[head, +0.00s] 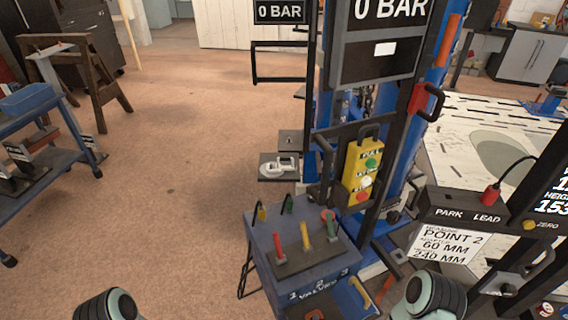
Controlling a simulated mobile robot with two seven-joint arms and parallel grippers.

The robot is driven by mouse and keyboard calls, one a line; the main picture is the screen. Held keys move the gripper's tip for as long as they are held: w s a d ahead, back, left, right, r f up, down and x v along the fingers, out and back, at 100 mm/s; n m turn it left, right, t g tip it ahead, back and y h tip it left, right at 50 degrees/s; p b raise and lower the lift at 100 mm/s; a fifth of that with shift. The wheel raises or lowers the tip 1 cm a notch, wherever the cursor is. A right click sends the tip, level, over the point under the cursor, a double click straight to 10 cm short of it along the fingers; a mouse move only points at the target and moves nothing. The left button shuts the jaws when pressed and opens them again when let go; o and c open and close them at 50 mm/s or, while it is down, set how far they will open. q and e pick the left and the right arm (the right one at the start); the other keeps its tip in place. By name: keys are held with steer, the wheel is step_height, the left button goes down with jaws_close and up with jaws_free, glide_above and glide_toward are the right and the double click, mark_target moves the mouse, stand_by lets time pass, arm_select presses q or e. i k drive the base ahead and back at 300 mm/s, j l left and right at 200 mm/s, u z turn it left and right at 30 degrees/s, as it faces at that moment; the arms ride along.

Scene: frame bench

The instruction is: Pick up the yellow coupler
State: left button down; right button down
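A small yellow piece (261,213) stands at the back left edge of the blue valve box (262,254). It looks like a coupler, but it is too small to be sure. A green piece (288,204) and a red round piece (328,216) sit along the same back edge. Red, yellow and green levers stand on the box's dark top plate. My arms show only as rounded grey links at the bottom left and bottom right. Neither gripper's fingers are in view, and neither arm touches the box.
A yellow button pendant (363,172) hangs on the blue frame (318,104) behind the box. A white clamp-like part (277,166) lies on a small dark shelf left of it. A park-lead box (463,207) stands at right. A blue cart (38,150) is at left; the floor between is clear.

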mark_target(262, 209)
steer(key=i+j+z, duration=0.1)
steer(key=z, duration=0.45)
steer(key=i+j+z, duration=0.1)
steer(key=j+z, duration=0.2)
steer(key=j, duration=0.25)
steer(key=i+j+z, duration=0.1)
steer(key=j+z, duration=0.15)
steer(key=j, duration=0.3)
steer(key=i+j+z, duration=0.15)
steer(key=j, duration=0.9)
steer(key=k, duration=0.05)
